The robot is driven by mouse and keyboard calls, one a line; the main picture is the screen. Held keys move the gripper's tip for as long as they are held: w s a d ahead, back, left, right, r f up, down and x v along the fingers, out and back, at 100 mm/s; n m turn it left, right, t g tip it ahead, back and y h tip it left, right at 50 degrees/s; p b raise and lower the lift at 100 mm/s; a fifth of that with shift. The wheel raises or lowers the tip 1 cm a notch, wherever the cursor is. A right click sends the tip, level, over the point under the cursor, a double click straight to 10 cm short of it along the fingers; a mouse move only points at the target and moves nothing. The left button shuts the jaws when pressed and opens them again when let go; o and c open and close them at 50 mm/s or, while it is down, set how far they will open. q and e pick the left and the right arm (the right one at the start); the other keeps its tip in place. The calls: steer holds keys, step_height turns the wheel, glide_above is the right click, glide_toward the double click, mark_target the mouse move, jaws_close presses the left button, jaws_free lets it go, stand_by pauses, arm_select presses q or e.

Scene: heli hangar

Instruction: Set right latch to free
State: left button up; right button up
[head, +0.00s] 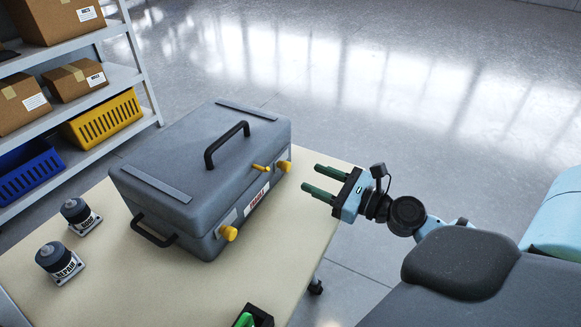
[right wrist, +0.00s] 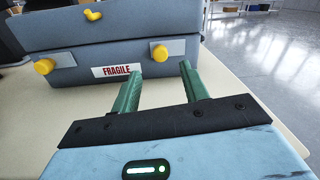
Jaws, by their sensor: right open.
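A closed grey case (head: 200,165) lies on the table, its front with the FRAGILE label (right wrist: 117,71) facing my right gripper. The right latch, a yellow knob on a light plate, is at the far end of that front (head: 284,166) and at the right in the right wrist view (right wrist: 159,53). The left latch (head: 229,233) is a similar yellow knob, also in the wrist view (right wrist: 43,67). A smaller yellow piece (head: 260,168) sits higher, between them. My right gripper (head: 311,179) is open and empty, its green fingers pointing at the case near the right latch, apart from it. My left gripper is out of view.
The cream table (head: 125,275) also holds two dark-topped units (head: 80,216) (head: 60,262) at left and a black holder with a green item (head: 252,318) at front. A shelf with boxes (head: 75,80) stands at left. Floor beyond is clear.

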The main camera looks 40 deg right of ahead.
mark_target(289, 168)
steer(key=p+x, duration=0.1)
steer(key=x, duration=0.6)
steer(key=shift+w, duration=0.1)
jaws_close()
stand_by(0.3)
